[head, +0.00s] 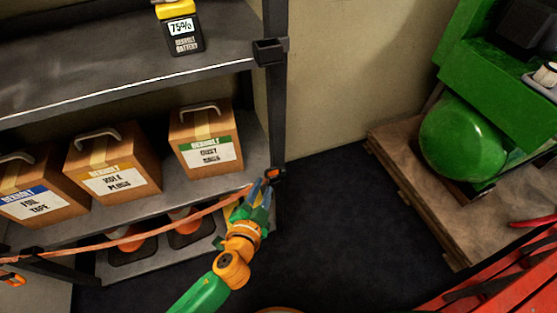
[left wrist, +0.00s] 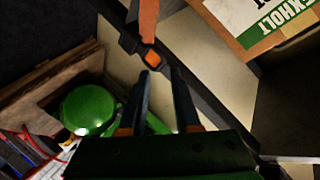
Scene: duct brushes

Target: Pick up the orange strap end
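An orange strap (head: 130,240) runs from the lower left to a post at the right end of the shelf. Its strap end (head: 272,173), a dark fitting with an orange middle, sits against that post. In the left wrist view the strap end (left wrist: 152,57) hangs just beyond the fingertips. My left gripper (head: 262,194) is just below the strap end in the head view. In the left wrist view my left gripper (left wrist: 160,73) has its two dark fingers apart with nothing between them. My right gripper is not in view.
Three cardboard boxes (head: 205,150) stand on the middle shelf. Orange cones (head: 185,222) stand on the bottom shelf. A battery (head: 180,28) is on the upper shelf. A green tank (head: 462,138) on a wooden pallet (head: 410,185) stands at right. Dark floor (head: 345,230) between is clear.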

